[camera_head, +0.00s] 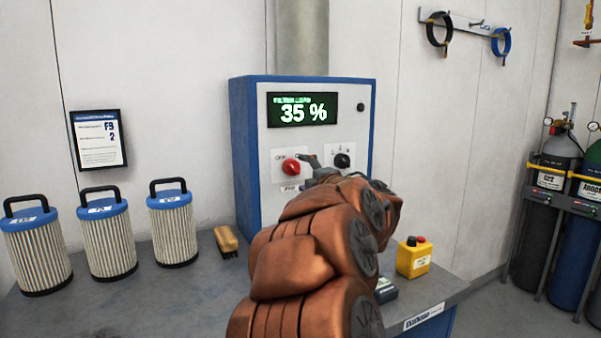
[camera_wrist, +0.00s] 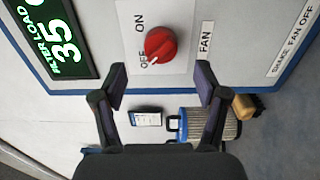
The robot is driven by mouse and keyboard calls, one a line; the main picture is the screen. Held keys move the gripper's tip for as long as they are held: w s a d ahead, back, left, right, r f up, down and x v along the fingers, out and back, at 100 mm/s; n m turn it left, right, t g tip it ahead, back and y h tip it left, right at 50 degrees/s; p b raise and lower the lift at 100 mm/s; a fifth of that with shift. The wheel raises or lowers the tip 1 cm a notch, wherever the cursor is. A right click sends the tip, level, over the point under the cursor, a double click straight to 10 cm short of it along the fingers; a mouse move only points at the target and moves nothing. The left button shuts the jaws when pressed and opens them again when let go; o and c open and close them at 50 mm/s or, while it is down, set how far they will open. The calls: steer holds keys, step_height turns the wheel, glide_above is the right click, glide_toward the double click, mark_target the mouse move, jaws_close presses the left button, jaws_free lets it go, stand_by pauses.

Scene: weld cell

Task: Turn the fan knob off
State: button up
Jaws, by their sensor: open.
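The red fan knob (camera_head: 291,167) is on the front panel of the blue and white filter unit (camera_head: 240,150). In the wrist view the knob (camera_wrist: 160,43) sits by the labels ON, OFF and FAN. A small pale mark shows at its lower-left edge, on the OFF side. My gripper (camera_wrist: 161,78) is open and empty. Its two fingers are apart, one to each side of the knob's line and below it in the wrist view, and I see no contact. In the head view my gripper (camera_head: 313,162) is just right of the knob, partly hidden by my arm.
A black knob (camera_head: 342,160) is right of the red one, below the display (camera_head: 303,109) reading 35 %. Filter cartridges (camera_head: 108,240) and a brush (camera_head: 227,240) stand left on the bench (camera_head: 180,300). A yellow button box (camera_head: 413,260) is right of my arm.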

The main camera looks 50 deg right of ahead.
steer(key=v, duration=0.6)
steer(key=shift+f, duration=0.1)
stand_by(0.8)
